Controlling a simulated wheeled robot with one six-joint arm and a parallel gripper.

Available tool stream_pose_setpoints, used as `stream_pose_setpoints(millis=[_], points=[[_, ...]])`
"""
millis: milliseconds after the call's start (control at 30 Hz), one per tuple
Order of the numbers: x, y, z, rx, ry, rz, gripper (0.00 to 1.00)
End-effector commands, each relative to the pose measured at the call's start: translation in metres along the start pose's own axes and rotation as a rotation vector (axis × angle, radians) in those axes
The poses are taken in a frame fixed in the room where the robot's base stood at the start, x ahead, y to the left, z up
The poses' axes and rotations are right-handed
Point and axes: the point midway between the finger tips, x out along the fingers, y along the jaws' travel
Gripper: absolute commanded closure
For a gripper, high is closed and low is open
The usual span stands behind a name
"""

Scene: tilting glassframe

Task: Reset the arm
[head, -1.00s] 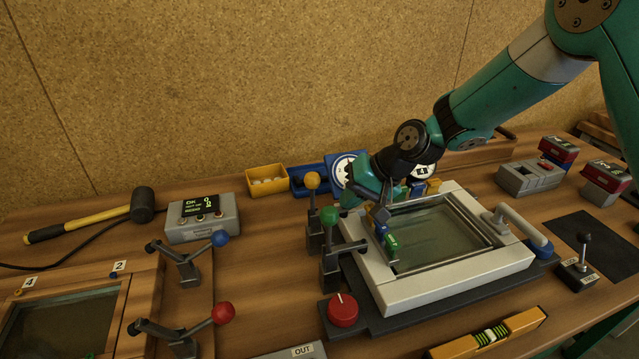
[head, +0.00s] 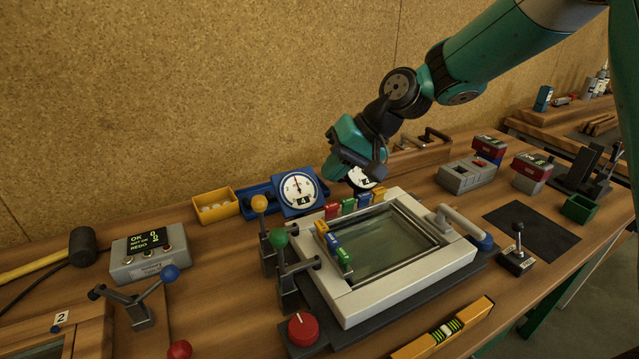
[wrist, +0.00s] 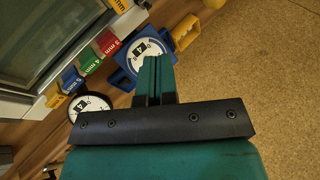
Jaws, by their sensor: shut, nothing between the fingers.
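My gripper (head: 338,164) hangs above the back edge of the glass frame, in front of the cork wall, in the head view. In the wrist view its green fingers (wrist: 153,82) are together with nothing between them. The glass frame (head: 367,309) lies on the bench, a pale frame around a dark pane (head: 385,244). Several coloured blocks, among them a green one (head: 348,204), stand along its back and left edges. My gripper touches none of them.
A blue dial gauge (head: 298,190) stands behind the frame, and a second round dial (head: 367,178) is below my gripper. A yellow bin (head: 213,207) is farther left.

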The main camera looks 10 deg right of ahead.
Motion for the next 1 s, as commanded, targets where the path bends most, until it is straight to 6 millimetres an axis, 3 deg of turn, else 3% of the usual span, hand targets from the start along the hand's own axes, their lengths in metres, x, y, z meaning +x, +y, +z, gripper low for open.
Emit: stream_pose_setpoints(millis=[367,467,567,733,900,1000], points=[[-0.003,-0.001,0.001,-0.003,-0.001,0.000,1.00],[-0.010,-0.009,0.012,-0.032,-0.011,0.011,1.00],[-0.025,-0.026,0.043,-0.103,-0.041,0.041,1.00],[-0.060,-0.051,0.132,-0.283,-0.126,0.115,1.00],[-0.083,-0.052,0.214,-0.436,-0.204,0.172,1.00],[-0.090,-0.047,0.245,-0.491,-0.235,0.192,1.00]])
